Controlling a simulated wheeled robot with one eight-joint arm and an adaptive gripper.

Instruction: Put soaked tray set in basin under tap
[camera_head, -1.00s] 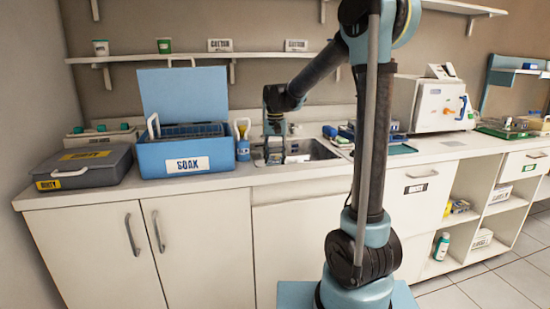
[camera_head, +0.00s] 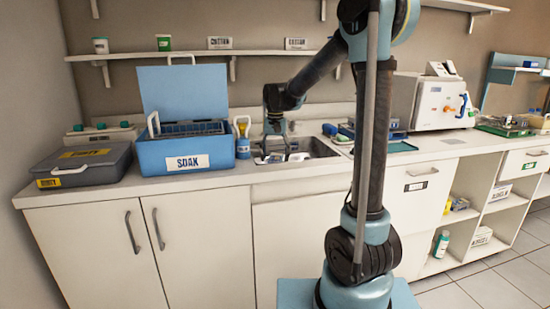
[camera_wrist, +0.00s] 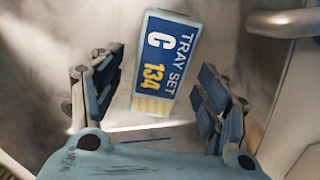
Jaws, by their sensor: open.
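The tray set's blue and white label (camera_wrist: 168,62), reading "TRAY SET C 134", shows between my open fingers (camera_wrist: 152,98) in the wrist view. Neither finger appears to touch it. The grey basin floor (camera_wrist: 40,120) lies around it. In the head view, my gripper (camera_head: 277,146) points down into the sink basin (camera_head: 325,150). A pale and blue item, apparently the tray set (camera_head: 268,158), lies low in the basin under the gripper. Its outline is partly hidden by the gripper and basin rim. The tap cannot be made out clearly in the head view.
A blue SOAK box (camera_head: 186,161) with its lid up stands left of the sink, with a yellow-topped bottle (camera_head: 242,137) between. A grey DIRTY case (camera_head: 80,166) is farther left. Blue items (camera_head: 338,131) and a white machine (camera_head: 440,103) stand on the right.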

